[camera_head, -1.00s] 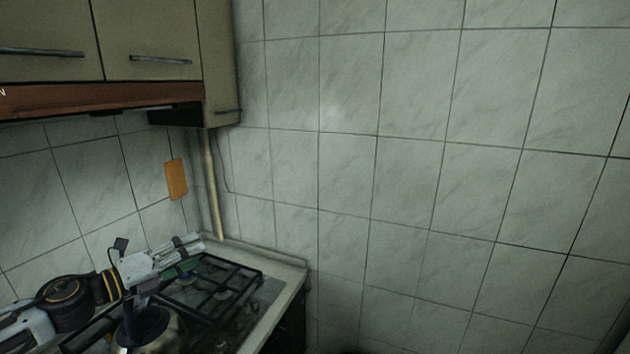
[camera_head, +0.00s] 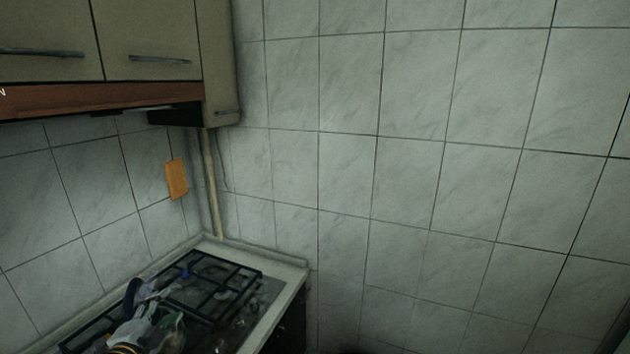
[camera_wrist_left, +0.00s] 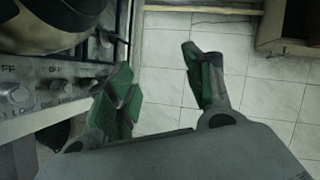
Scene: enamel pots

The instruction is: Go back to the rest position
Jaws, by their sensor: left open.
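My left gripper (camera_head: 152,308) is low at the left in the head view, over the near part of the gas hob (camera_head: 262,315). In the left wrist view my left gripper (camera_wrist_left: 158,68) is open, its green-padded fingers spread with nothing between them. Pale floor tiles (camera_wrist_left: 265,110) show beyond the gap. A rounded metal pot (camera_wrist_left: 40,25) shows at the upper left of that view, on the stove and apart from the fingers. In the head view the gripper's lower part is cut by the frame edge, and the pot is hard to make out. My right gripper is not seen.
The stove's front panel with knobs (camera_wrist_left: 15,92) is close beside the left finger in the wrist view. Wall cabinets (camera_head: 150,40) hang above the hob. An orange board (camera_head: 176,179) and a pipe (camera_head: 213,185) are at the tiled corner. The right side shows bare wall.

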